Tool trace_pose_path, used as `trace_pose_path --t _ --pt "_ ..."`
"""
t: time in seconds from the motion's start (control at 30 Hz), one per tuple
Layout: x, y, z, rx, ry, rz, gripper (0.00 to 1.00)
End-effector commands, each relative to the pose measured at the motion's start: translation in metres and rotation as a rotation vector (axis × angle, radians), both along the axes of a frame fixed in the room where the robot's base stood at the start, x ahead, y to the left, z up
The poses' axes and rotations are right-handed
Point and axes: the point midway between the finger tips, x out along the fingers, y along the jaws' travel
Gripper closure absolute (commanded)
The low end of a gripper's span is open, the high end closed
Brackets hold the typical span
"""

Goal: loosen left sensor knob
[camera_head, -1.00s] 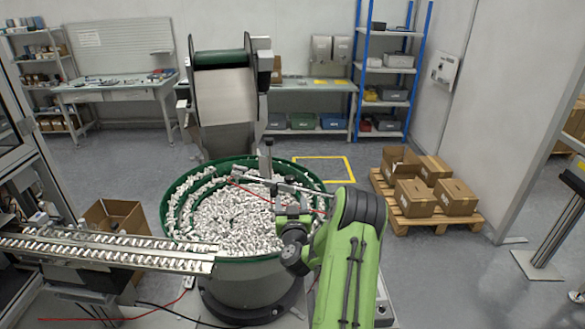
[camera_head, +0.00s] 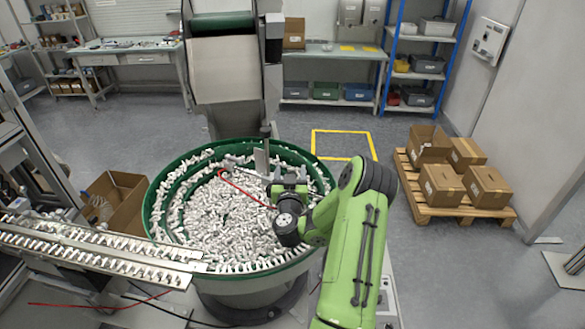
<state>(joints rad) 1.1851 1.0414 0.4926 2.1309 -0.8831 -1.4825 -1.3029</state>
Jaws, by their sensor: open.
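The sensor post (camera_head: 265,133) stands at the back of the green feeder bowl (camera_head: 326,178). A pale flat plate (camera_head: 261,160) hangs below it, and a thin red cable (camera_head: 236,184) runs over the parts. I cannot make out the left sensor knob; it is too small or hidden by my wrist. My gripper (camera_head: 274,184) is over the right half of the bowl, just below and right of the plate. It is open. My wrist partly hides the fingers, and whether they touch anything cannot be told.
White caps (camera_head: 215,215) fill the bowl. A metal track (camera_head: 90,250) with caps leads off left. A hopper conveyor (camera_head: 226,75) rises behind the bowl. An open carton (camera_head: 115,195) stands left; boxes on a pallet (camera_head: 462,206) stand right. Floor between bowl and pallet is clear.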

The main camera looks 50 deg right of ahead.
Motion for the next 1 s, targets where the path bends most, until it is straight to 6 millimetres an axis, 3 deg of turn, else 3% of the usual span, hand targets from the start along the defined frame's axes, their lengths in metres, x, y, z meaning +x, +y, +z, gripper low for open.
trace_pose_path --t 0.17,0.5,1.0 --pt "-0.0001 -0.0001 0.0004 0.000 0.000 0.000 0.37" --pt "-0.0001 -0.0003 0.0004 0.000 0.000 0.000 0.86" --pt "0.0001 -0.0004 -0.0012 -0.003 -0.003 0.070 0.86"
